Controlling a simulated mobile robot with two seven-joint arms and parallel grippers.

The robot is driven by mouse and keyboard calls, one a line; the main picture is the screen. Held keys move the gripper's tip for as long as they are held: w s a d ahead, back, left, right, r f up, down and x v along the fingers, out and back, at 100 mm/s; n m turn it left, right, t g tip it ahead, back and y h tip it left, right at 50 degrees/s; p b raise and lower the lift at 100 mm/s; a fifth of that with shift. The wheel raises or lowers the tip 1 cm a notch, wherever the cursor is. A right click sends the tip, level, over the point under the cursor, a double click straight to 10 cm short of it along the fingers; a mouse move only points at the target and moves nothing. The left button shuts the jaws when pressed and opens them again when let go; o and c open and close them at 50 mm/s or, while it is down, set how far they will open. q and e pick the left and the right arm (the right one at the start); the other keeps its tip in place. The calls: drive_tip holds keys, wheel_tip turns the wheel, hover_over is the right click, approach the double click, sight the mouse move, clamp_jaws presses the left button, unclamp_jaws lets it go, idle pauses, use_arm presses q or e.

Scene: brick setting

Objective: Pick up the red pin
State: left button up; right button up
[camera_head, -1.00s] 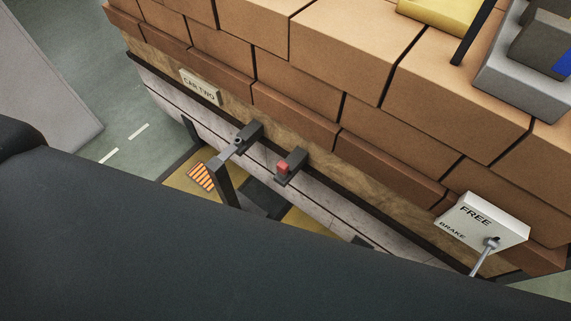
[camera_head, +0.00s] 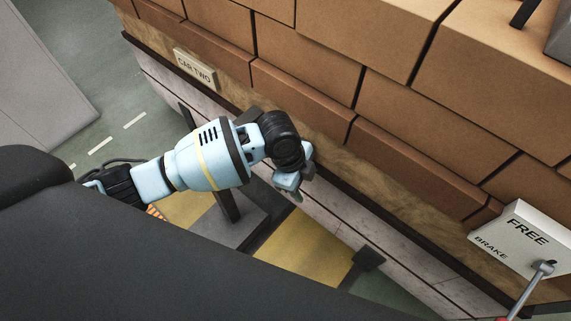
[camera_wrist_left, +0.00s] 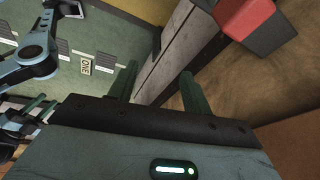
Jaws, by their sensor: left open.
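The red pin (camera_wrist_left: 240,15) shows at the top right of the left wrist view, on a dark grey mount, cut off by the frame's upper edge. In the head view it is hidden behind my left arm. My left gripper (camera_head: 292,187) is beside the wooden side of the car in the head view. In the left wrist view its two dark green fingers (camera_wrist_left: 158,82) are apart with nothing between them. The pin is off to the right of the fingers, not between them.
Stacked bricks (camera_head: 305,95) fill the car above its wooden side. A "CAR TWO" plate (camera_head: 194,69) is on the left and a "FREE / BRAKE" box (camera_head: 522,240) with a lever (camera_head: 530,285) on the right. A dark post (camera_head: 226,205) stands close below my arm.

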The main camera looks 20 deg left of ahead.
use_arm(q)
drive_tip(key=w+a+r+m+y+b, duration=0.1)
drive_tip(key=w+a+r, duration=0.1)
drive_tip(key=w+a+r+y+b, duration=0.1)
drive_tip(key=w+a, duration=0.1)
drive_tip(key=w+a+r+m+y, duration=0.1)
drive_tip(key=w+a+r, duration=0.1)
drive_tip(key=shift+a+r+m+g+b, duration=0.3)
drive_tip(key=shift+a+g+b, duration=0.05)
drive_tip(key=shift+g+b, duration=0.05)
drive_tip(key=shift+w+a+r, duration=0.15)
drive_tip(key=shift+a+r, duration=0.1)
drive_tip(key=shift+r, duration=0.1)
drive_tip(key=shift+f, duration=1.35)
drive_tip(key=f, duration=0.1)
drive_tip(key=f+b, duration=0.1)
drive_tip(key=f, duration=0.2)
drive_tip(key=shift+s+f, duration=0.25)
drive_tip(key=shift+f, duration=0.35)
drive_tip(key=shift+d, duration=0.1)
clamp_jaws()
